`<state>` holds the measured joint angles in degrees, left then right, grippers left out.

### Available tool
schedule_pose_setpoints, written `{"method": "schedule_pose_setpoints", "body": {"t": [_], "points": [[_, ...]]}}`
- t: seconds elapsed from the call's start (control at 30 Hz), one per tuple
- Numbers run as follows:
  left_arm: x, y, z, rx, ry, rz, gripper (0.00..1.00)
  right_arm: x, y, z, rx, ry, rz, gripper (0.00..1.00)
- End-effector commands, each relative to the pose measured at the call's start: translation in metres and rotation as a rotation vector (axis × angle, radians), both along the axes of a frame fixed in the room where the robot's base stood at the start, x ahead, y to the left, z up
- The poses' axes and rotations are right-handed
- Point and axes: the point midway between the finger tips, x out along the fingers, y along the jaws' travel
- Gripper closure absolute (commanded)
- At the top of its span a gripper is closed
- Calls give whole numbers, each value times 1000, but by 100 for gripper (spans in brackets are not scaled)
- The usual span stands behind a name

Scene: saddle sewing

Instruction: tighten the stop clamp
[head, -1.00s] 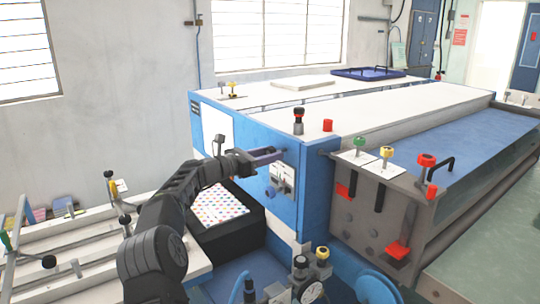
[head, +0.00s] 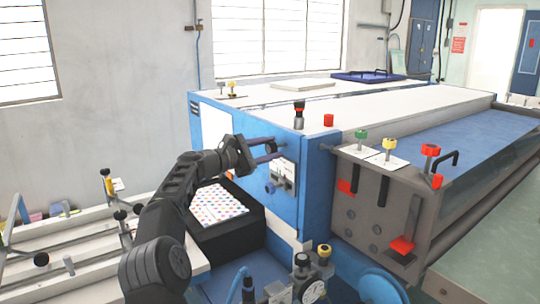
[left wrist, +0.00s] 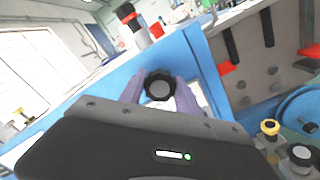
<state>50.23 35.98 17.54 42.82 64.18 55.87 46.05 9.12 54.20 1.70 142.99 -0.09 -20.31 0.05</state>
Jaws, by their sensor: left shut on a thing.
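The stop clamp shows as a round black knob (left wrist: 159,87) with a grey face on the blue machine's front; I take it to be the clamp's knob. My left gripper (left wrist: 159,95) has its two purple fingers on either side of this knob and is shut on it. In the head view my left gripper (head: 270,152) reaches in from the left to the front panel, beside a light plate with small controls (head: 283,174). The fingers partly hide the knob there. My right gripper is in neither view.
The blue machine (head: 318,185) fills the middle. A dark block with a dotted sheet (head: 218,205) sits below my left arm. A gauge and knobs (head: 312,290) are low in front.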

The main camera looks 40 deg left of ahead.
Motion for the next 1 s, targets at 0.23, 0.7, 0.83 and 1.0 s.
{"method": "schedule_pose_setpoints", "body": {"t": [0.23,0.7,0.83,1.0], "points": [[0,0,-3,226,-66,-1,100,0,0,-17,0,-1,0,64],[0,0,-3,652,-189,-1,100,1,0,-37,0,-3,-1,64],[0,-1,-3,762,-220,-2,100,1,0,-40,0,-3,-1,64],[0,-1,-3,878,-254,-2,100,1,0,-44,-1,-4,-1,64]]}}
